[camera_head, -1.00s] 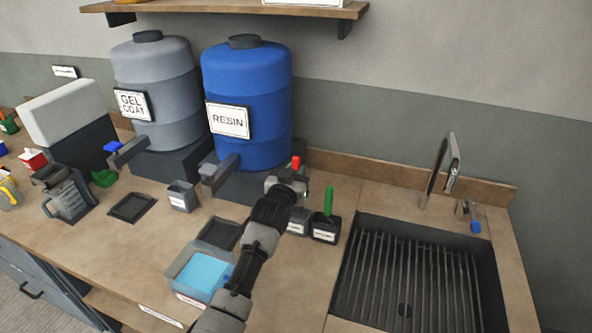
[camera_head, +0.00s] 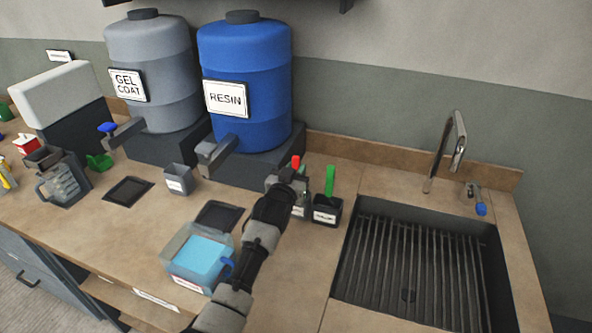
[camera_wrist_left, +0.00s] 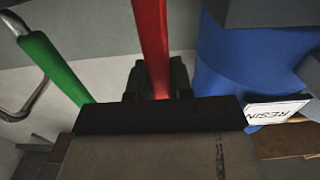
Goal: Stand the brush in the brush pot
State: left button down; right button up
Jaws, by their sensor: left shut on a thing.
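My left gripper (camera_head: 293,184) is shut on the brush, whose red handle end (camera_head: 296,161) sticks up above the jaws. The red handle also crosses the upper middle of the left wrist view (camera_wrist_left: 152,45). The green handle shows in the left wrist view (camera_wrist_left: 55,68). My right gripper is out of view.
The blue resin drum (camera_head: 245,90) stands behind the gripper, the grey gel coat drum (camera_head: 155,75) to its left. A tub with blue contents (camera_head: 172,262) sits left of my forearm. The sink (camera_head: 415,265) lies right. Bare counter lies in front of the pots.

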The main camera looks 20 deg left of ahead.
pick_arm(q)
jog(key=c, duration=0.9)
grip_release()
jog(key=shift+c, duration=0.2)
jog(key=s+b, duration=0.1)
jog(key=s, duration=0.9)
jog(key=shift+s+a+b, duration=0.2)
jog(key=shift+s+b, duration=0.1)
jog(key=shift+s, duration=0.1)
